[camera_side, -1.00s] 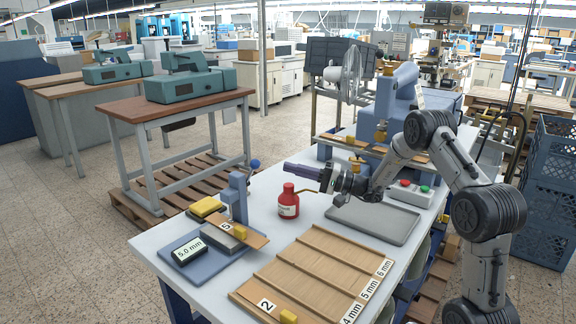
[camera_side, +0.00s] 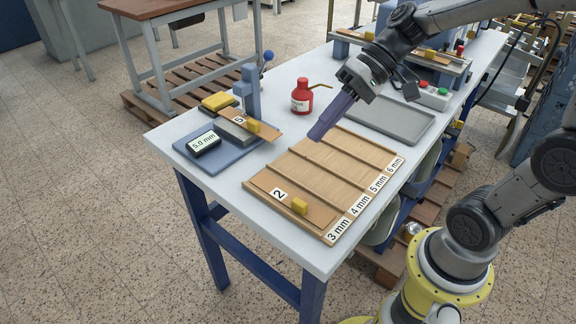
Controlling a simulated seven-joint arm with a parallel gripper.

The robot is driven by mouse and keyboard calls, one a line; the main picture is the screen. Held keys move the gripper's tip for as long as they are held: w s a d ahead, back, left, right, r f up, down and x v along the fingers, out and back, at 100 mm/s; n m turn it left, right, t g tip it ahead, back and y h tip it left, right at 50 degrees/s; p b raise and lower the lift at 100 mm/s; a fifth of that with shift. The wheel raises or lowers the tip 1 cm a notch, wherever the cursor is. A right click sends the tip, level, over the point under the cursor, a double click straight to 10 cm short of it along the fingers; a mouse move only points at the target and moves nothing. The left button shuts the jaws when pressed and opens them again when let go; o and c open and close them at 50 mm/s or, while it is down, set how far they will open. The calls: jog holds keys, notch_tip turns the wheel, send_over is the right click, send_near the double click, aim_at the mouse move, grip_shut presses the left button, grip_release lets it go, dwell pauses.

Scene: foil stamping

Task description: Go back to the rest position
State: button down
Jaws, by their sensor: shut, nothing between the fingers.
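My gripper (camera_side: 318,133) is shut and empty. Its long purple fingers point down and to the left, above the far left part of the wooden sorting board (camera_side: 333,172). The board has slots labelled 3 mm, 4 mm, 5 mm and 6 mm. A plate marked 2 (camera_side: 268,190) with a yellow block lies in the 3 mm slot. A plate marked 5 (camera_side: 266,133), also with a yellow block, rests on the blue gauge stand (camera_side: 251,90). The gauge display (camera_side: 204,143) reads 5.0 mm.
A red bottle (camera_side: 302,98) with a spout stands behind the board. A grey tray (camera_side: 391,122) lies behind the board to the right. A yellow pad (camera_side: 219,101) sits by the gauge. A button box (camera_side: 430,96) is at the right. The table's front left corner (camera_side: 170,132) is bare.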

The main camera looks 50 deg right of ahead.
jog(key=s+d+n+t+h, duration=0.1)
jog(key=s+d+h, duration=0.2)
jog(key=s, duration=0.3)
jog(key=s+d+f+n+t+h, duration=0.1)
jog(key=s+d+h, duration=0.3)
jog(key=s+h, duration=0.1)
jog(key=shift+s+f+n+h, duration=0.2)
jog(key=shift+s+n+h, duration=0.15)
jog(key=shift+s, duration=0.5)
